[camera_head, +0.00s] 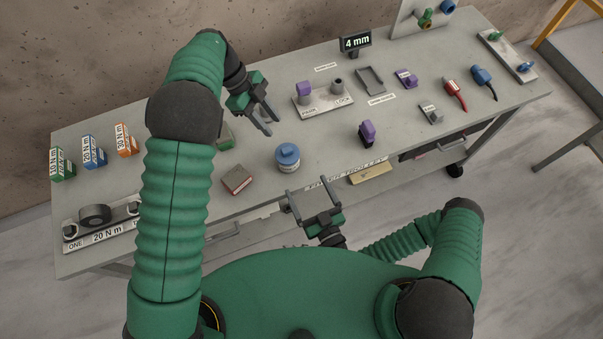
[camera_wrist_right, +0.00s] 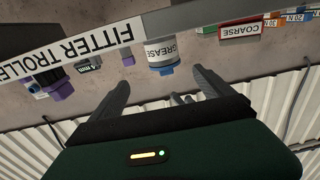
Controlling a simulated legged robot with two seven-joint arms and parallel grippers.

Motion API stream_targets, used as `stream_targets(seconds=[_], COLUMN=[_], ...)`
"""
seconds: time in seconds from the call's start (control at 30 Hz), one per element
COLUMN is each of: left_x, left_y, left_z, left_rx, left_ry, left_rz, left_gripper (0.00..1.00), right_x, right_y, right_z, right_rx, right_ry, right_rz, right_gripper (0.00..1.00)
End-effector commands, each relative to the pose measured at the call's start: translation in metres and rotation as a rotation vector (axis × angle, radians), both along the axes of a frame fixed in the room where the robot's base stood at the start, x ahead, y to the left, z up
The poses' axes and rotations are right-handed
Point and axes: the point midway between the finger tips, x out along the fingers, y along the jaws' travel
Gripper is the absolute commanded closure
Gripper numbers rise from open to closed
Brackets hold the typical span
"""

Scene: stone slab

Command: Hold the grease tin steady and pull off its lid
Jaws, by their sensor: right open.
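The grease tin (camera_head: 288,165) stands upright on the grey bench top, with its blue lid (camera_head: 288,151) on. In the right wrist view the picture is upside down; the white tin (camera_wrist_right: 160,50) reads GREASE and its blue lid (camera_wrist_right: 161,70) points downward. My left gripper (camera_head: 271,127) is open and empty, above the bench behind and to the left of the tin, apart from it. My right gripper (camera_head: 308,187) is open and empty at the bench's front edge, in front of the tin. Its fingers also show in the right wrist view (camera_wrist_right: 160,79), not touching the tin.
A red box (camera_head: 237,180) lies left of the tin, with a green box (camera_head: 225,136) behind it, partly hidden by my left arm. A purple-topped piece (camera_head: 367,133) stands to the right. A grey fixture plate (camera_head: 322,101) lies behind. The bench around the tin is clear.

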Motion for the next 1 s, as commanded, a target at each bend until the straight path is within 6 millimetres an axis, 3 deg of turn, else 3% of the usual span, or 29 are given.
stream_targets(seconds=[0.6,0.8,1.0], left_x=[0.000,0.000,-0.001], left_y=[0.001,0.002,0.003], left_z=[0.000,0.000,0.000], left_rx=[0.000,0.000,-0.001], left_ry=[0.000,0.000,0.000], left_rz=[0.002,0.001,0.003], left_gripper=[0.64,0.64,0.64], right_x=[0.127,0.147,0.150], right_y=[0.048,0.056,0.057], right_z=[0.000,0.000,0.000], right_rx=[-0.001,-0.001,-0.003], right_ry=[0.003,0.005,0.004], right_rz=[0.005,0.006,0.006], right_gripper=[0.09,0.09,0.09])
